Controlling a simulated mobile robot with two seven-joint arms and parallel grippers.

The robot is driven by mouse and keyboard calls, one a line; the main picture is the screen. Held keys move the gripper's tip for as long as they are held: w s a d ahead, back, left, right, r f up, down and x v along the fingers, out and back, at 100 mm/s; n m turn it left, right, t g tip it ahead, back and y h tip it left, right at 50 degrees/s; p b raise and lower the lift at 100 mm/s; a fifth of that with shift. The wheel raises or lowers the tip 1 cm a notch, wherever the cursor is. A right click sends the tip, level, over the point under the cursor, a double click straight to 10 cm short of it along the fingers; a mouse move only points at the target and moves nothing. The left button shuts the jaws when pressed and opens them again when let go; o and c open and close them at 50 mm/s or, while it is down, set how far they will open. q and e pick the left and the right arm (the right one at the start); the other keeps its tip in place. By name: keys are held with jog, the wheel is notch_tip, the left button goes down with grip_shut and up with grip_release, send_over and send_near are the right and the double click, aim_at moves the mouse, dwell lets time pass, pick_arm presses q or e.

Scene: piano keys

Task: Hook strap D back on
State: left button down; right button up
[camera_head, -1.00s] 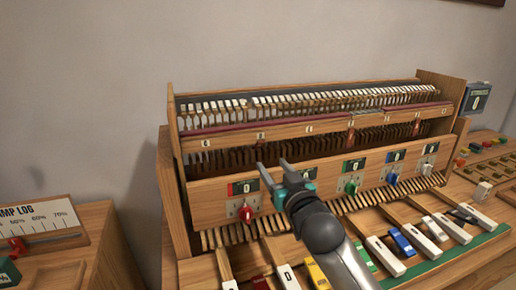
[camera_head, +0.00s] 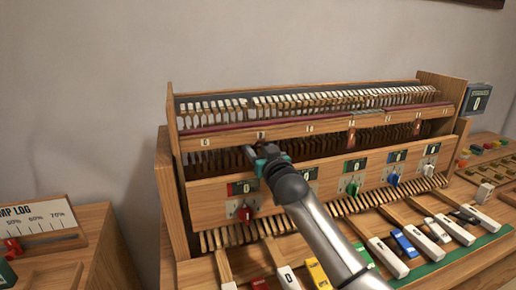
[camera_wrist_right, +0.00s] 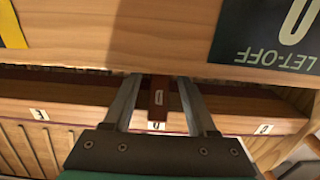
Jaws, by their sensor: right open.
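My right gripper (camera_head: 254,150) is at the front of the piano action, by the upper rail (camera_head: 230,137) near its left part. In the right wrist view the gripper (camera_wrist_right: 158,82) is open. A reddish-brown strap (camera_wrist_right: 158,98) with a small pale tag lies between its fingers, with gaps on both sides. A white label (camera_wrist_right: 156,126), apparently D, is on the rail just below the strap in that picture. I cannot tell whether the strap is hooked. In the head view the gripper hides it. My left gripper is not in view.
Below the rail is a wooden board with small displays and coloured knobs, one red (camera_head: 244,213) and one green (camera_head: 353,188). A dark LET-OFF plate (camera_wrist_right: 265,38) is close to the gripper in the wrist view. Loose keys (camera_head: 387,257) lie in front.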

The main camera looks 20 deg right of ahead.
jog(key=shift+w, duration=0.1)
grip_shut()
dwell(0.5)
